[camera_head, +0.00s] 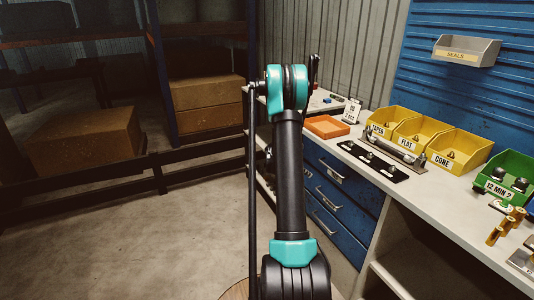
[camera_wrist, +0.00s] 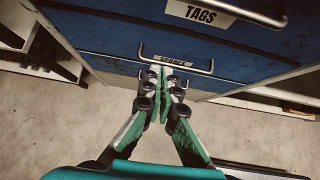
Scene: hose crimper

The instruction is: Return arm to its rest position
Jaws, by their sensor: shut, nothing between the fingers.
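My arm (camera_head: 290,175) stands upright in the middle of the head view, black with teal joints, and its top bends away from the camera. My gripper's fingers are hidden behind it there. In the wrist view my gripper (camera_wrist: 162,78) has its green-padded fingers together at the tips, with nothing between them. The fingertips show over the front of a blue drawer unit (camera_wrist: 120,45). They overlap the drawer handle and label marked SPARES (camera_wrist: 173,61); whether they touch the drawer cannot be told.
The workbench (camera_head: 418,205) on the right holds an orange tray (camera_head: 327,126), yellow bins (camera_head: 458,149), a green bin (camera_head: 505,174) and brass fittings (camera_head: 505,226). Blue drawers (camera_head: 343,190) sit below it. Shelving with boxes (camera_head: 85,141) stands at left. The floor (camera_head: 150,235) between is clear.

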